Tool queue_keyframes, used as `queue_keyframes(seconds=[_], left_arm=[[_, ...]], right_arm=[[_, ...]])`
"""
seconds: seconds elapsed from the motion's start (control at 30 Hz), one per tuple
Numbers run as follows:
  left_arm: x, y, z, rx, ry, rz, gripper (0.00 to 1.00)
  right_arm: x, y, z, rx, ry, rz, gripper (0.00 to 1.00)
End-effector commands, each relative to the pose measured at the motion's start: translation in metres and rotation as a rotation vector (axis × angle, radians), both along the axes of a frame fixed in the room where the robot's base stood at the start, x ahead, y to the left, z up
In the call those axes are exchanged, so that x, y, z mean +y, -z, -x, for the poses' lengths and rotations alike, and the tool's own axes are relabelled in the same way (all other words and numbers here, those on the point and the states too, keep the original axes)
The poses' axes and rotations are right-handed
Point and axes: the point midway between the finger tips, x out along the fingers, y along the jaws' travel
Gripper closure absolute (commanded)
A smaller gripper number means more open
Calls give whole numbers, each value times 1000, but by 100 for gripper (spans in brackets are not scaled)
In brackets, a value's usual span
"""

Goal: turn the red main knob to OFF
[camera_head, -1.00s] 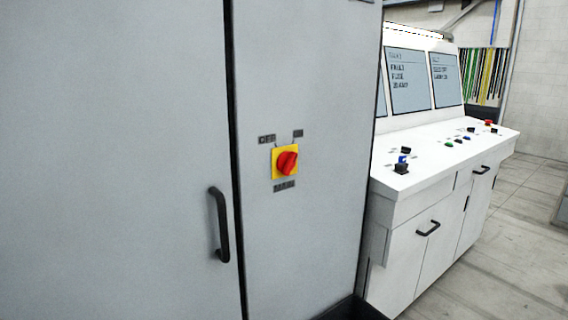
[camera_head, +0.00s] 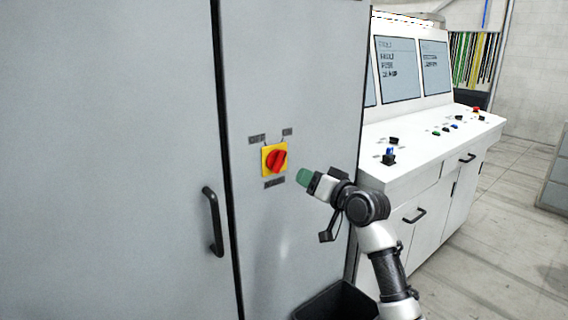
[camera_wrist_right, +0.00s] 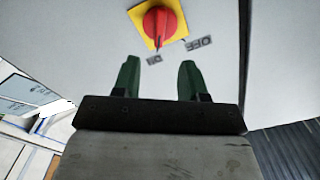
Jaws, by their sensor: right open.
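The red main knob (camera_head: 277,161) sits on a yellow square plate (camera_head: 266,172) on the grey cabinet door. In the head view an OFF label (camera_head: 257,140) is at its upper left and an ON label (camera_head: 287,132) at its upper right. The knob's handle tilts toward the ON side. My right gripper (camera_head: 305,177) is just right of and slightly below the knob, apart from it. In the right wrist view my right gripper (camera_wrist_right: 158,80) is open and empty, its two green fingers apart, with the knob (camera_wrist_right: 160,25) beyond the tips. My left gripper is not in view.
A black door handle (camera_head: 213,221) stands out left of the knob. A white control desk (camera_head: 430,150) with buttons and screens stands to the right. A dark bin (camera_head: 338,303) is on the floor below my right arm.

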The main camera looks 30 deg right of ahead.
Motion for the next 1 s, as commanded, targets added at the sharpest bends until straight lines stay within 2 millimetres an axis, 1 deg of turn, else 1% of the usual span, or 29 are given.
queue_keyframes(seconds=[0.07, 0.2, 0.4, 0.5, 0.6, 0.8, 1.0], left_arm=[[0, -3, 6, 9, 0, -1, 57], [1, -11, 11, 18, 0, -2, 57], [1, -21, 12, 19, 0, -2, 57], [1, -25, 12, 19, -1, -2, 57], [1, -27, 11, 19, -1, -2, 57], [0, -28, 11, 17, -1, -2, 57], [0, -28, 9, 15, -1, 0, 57]], right_arm=[[1, -4, -7, -5, -3, -2, 57], [3, -5, -30, -3, -3, -4, 57], [6, -4, -69, -2, -2, -4, 57], [7, -3, -84, -1, -2, -2, 57], [8, -2, -95, -2, -1, -1, 57], [9, -1, -105, -3, -1, 0, 57], [9, -1, -105, -3, -1, 2, 57]])
